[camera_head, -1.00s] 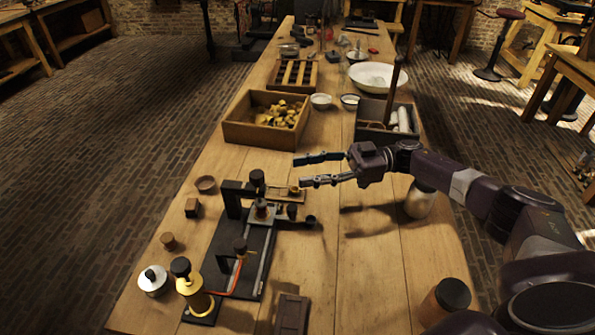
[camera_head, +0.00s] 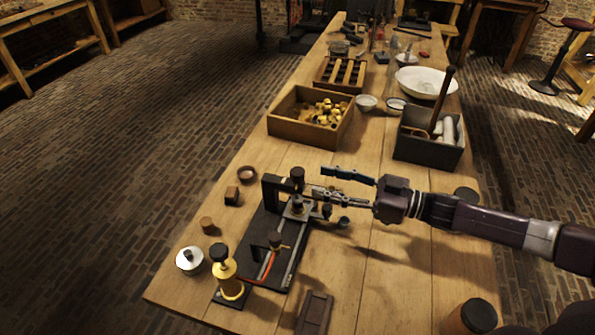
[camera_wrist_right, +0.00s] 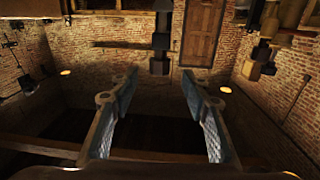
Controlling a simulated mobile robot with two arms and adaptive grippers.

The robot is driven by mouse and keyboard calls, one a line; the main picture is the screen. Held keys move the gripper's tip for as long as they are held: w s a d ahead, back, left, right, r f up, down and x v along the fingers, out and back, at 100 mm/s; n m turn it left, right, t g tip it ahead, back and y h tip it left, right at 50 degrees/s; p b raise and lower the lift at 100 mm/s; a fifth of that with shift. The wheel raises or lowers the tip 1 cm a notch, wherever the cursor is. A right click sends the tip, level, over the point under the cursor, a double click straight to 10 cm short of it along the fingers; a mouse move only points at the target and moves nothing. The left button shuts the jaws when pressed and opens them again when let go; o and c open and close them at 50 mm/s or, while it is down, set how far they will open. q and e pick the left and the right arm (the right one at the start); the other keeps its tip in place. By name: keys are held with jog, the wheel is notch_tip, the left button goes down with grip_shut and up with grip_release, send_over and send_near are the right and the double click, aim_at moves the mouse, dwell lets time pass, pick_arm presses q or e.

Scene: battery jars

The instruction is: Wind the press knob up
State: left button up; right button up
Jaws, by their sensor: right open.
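The press (camera_head: 270,235) is a dark frame with a black arch on a base at the near left of the table. Its black round knob (camera_head: 297,174) stands on top of the arch. My right gripper (camera_head: 320,181) is open and comes in from the right, its fingers pointing left at the knob. The fingertips look just short of the knob, with nothing between them. In the wrist view the open fingers (camera_wrist_right: 160,88) show against a brick wall. A dark shape there cannot be surely identified. My left gripper is not in view.
A wooden box of brass parts (camera_head: 285,128) and a grey box with a tall rod (camera_head: 425,150) stand behind. A brass hand pump (camera_head: 230,287) and a white lidded jar (camera_head: 189,261) are at the front left.

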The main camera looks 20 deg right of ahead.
aim_at(297, 175)
jog(key=p+x, duration=0.1)
jog(key=x, duration=0.6)
jog(key=shift+w+a, duration=0.2)
jog(key=shift+a, duration=0.05)
jog(key=shift+c, duration=0.5)
